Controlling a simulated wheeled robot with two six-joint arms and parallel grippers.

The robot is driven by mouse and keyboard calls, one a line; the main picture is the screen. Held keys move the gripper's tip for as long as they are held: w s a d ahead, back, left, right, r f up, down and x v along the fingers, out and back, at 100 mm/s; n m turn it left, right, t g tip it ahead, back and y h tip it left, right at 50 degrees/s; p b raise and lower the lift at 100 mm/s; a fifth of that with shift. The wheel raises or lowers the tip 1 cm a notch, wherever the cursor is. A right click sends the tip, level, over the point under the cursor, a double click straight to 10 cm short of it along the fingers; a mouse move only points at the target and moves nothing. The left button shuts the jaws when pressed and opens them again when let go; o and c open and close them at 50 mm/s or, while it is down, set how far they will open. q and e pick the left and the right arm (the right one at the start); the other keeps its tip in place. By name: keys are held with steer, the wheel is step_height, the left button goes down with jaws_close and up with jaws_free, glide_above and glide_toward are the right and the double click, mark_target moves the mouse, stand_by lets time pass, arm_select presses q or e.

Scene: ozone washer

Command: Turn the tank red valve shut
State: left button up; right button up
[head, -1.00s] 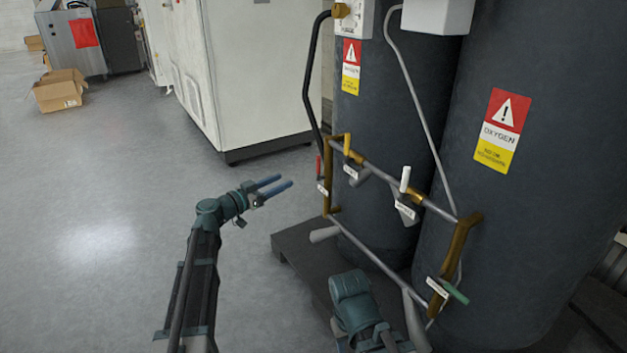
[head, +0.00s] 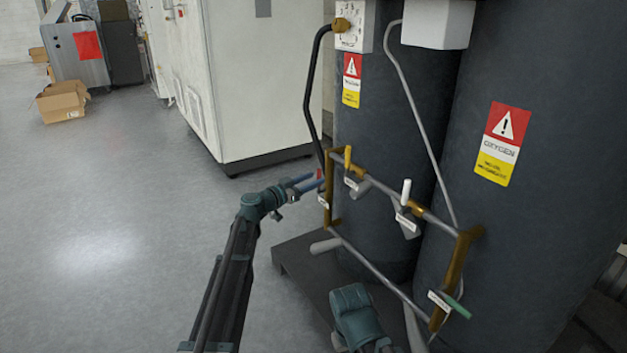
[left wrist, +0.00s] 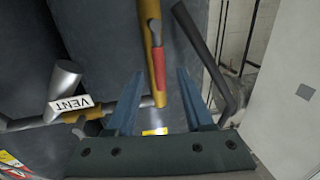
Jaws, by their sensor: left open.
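The red valve handle (head: 320,174) stands upright at the left end of the brass and grey pipe frame on the dark tanks. In the left wrist view the red handle (left wrist: 160,66) lies along the brass pipe, between the two finger lines and just beyond their tips. My left gripper (head: 316,181) is open and empty, with its blue fingertips right at the handle in the head view. In the left wrist view its fingers (left wrist: 158,82) are spread apart. I cannot tell whether they touch the handle.
Yellow (head: 348,158), white (head: 406,191) and green (head: 457,307) handles sit on the same pipe frame. A black hose (head: 308,90) runs down close to the red handle. A white cabinet (head: 262,80) stands behind.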

arm_select(q)
steer(key=shift+w+d, duration=0.35)
steer(key=shift+d, duration=0.05)
jaws_close()
stand_by(1.3)
